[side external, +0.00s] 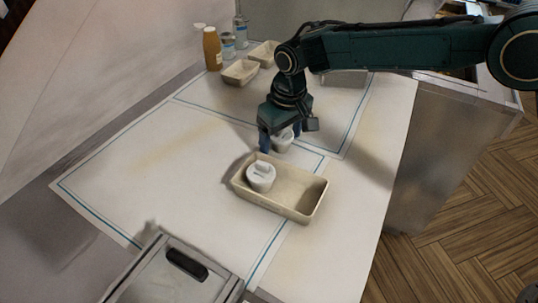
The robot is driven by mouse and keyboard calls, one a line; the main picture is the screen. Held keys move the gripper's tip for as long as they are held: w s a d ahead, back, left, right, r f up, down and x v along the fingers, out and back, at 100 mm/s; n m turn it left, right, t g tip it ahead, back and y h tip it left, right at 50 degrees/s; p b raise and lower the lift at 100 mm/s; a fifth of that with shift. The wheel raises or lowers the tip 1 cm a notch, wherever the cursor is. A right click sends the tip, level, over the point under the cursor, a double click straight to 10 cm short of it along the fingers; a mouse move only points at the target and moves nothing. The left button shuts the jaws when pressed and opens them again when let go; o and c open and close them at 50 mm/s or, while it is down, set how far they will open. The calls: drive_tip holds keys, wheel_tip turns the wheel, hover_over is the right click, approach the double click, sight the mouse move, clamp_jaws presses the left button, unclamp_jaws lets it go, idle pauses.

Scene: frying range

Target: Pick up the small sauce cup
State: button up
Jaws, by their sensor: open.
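One small white sauce cup (282,142) is just behind the tan tray, directly under my gripper. My gripper (281,137) points down with its dark blue fingers apart, one on each side of this cup. The gripper partly hides the cup's top, and I cannot tell whether the fingers touch it.
Two smaller tan trays (240,73) (263,53), an orange-brown bottle (212,50), a can (228,46) and a clear bottle (240,28) stand at the back. A metal lidded box (175,275) with a black handle is at the front. The mat's left side is clear.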

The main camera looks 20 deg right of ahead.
sight(282, 134)
idle(0.3)
drive_tip(key=c, duration=1.1)
drive_tip(key=shift+r, duration=0.15)
drive_tip(key=shift+r, duration=4.9)
